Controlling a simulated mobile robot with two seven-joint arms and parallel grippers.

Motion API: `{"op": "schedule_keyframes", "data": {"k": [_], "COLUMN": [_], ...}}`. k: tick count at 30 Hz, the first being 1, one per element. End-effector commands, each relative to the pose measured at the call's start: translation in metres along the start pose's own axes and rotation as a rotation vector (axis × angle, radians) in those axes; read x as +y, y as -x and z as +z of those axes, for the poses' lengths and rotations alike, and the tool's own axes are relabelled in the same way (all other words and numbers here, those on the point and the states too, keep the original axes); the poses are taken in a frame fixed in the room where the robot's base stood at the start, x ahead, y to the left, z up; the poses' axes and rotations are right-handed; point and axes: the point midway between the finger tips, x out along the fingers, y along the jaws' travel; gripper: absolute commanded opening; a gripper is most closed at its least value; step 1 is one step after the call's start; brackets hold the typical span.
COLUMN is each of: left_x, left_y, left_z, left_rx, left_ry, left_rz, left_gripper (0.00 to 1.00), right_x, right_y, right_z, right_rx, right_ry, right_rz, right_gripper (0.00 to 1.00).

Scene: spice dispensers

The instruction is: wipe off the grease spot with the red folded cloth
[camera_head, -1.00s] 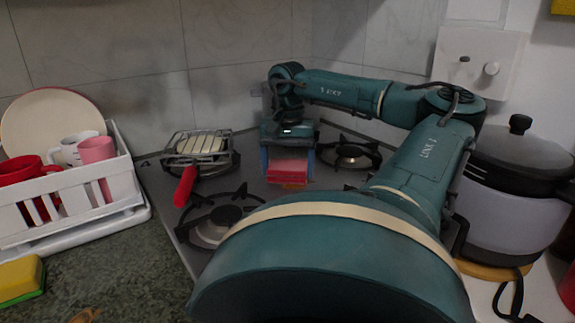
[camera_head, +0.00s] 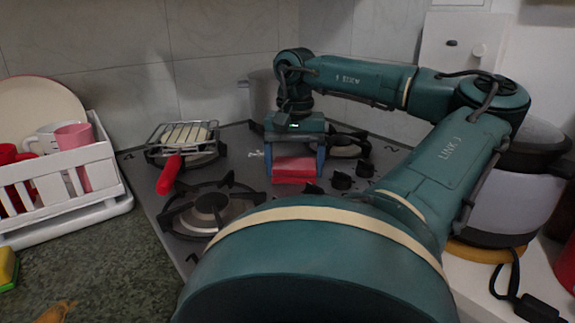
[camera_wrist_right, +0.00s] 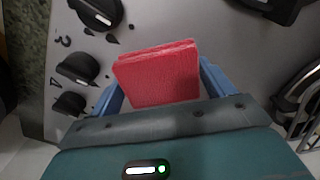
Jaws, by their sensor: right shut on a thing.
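The red folded cloth (camera_head: 296,168) is between the fingers of my right gripper (camera_head: 296,160), at or just above the grey stove top. In the right wrist view the cloth (camera_wrist_right: 158,76) sticks out past the blue fingers, which flank it on both sides. I cannot tell whether it touches the surface. No grease spot shows on the bare stove around the cloth; whatever lies under it is hidden. An orange-brown patch (camera_head: 57,311) shows on the dark counter at bottom left; I cannot tell whether it is grease. My left gripper is out of view.
Black stove knobs (camera_head: 341,181) stand right of the cloth. A burner grate (camera_head: 210,208) is at front left, with a red-handled grill rack (camera_head: 183,139) behind. A white dish rack (camera_head: 66,180) stands left. A dark-lidded pot (camera_head: 500,195) is at right. The tiled wall is close behind.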

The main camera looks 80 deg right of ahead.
Motion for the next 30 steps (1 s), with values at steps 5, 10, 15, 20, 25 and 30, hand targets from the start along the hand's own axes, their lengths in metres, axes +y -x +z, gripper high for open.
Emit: {"op": "schedule_keyframes", "data": {"k": [5,10,15,20,25,30], "left_x": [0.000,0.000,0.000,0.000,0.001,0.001], "left_y": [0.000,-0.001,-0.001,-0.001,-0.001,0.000], "left_z": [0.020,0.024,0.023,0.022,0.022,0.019], "left_rx": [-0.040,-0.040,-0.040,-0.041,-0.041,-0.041], "left_ry": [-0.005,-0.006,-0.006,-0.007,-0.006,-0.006], "left_rz": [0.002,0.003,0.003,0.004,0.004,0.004], "left_gripper": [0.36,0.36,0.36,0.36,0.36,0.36], "right_x": [0.004,0.004,-0.006,-0.015,-0.020,-0.026], "right_y": [-0.002,0.000,-0.001,-0.002,-0.003,-0.002], "right_z": [0.005,0.004,-0.005,-0.016,-0.021,-0.027], "right_rx": [-0.001,-0.001,-0.002,-0.001,-0.001,-0.002], "right_ry": [0.000,0.000,0.001,0.001,0.000,0.002], "right_rz": [0.001,0.002,0.001,0.000,0.000,0.000], "right_gripper": [0.63,0.63,0.63,0.63,0.63,0.63]}}
